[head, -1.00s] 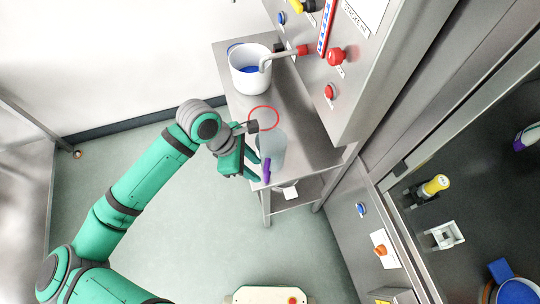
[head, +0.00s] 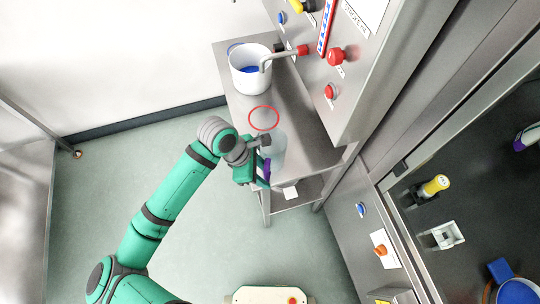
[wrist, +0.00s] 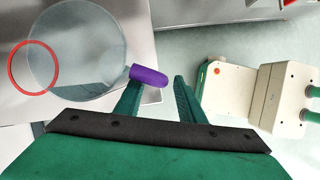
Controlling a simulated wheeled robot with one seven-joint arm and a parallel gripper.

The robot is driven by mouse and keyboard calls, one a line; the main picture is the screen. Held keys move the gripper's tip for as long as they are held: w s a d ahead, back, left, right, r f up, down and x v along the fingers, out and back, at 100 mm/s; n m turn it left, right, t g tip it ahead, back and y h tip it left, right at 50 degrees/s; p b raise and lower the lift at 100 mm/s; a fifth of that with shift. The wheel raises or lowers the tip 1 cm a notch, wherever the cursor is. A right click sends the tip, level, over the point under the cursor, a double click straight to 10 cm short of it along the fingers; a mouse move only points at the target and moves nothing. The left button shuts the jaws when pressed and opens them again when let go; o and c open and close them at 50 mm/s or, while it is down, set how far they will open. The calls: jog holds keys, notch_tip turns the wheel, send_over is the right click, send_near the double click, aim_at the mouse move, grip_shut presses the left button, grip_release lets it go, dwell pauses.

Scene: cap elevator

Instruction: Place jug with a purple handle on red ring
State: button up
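The jug is a clear, see-through round vessel (head: 278,148) standing on the steel table's near end, beside the red ring (head: 263,118). Its purple handle (head: 267,168) points toward the near side, partly hidden by my gripper (head: 262,170). In the wrist view the jug (wrist: 85,50) fills the upper left, overlapping the edge of the red ring (wrist: 12,72) in the picture. The handle (wrist: 150,76) lies at the fingertips of my gripper (wrist: 160,88), overlapping the left finger. The fingers are apart, with a gap to the right finger.
A white pot with blue contents (head: 250,70) stands at the table's far end, under a grey pipe with a red end (head: 303,50). A control panel with a red knob (head: 336,57) rises along the table's right side. The floor to the left is clear.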

grip_shut()
jog(key=shift+r, duration=0.1)
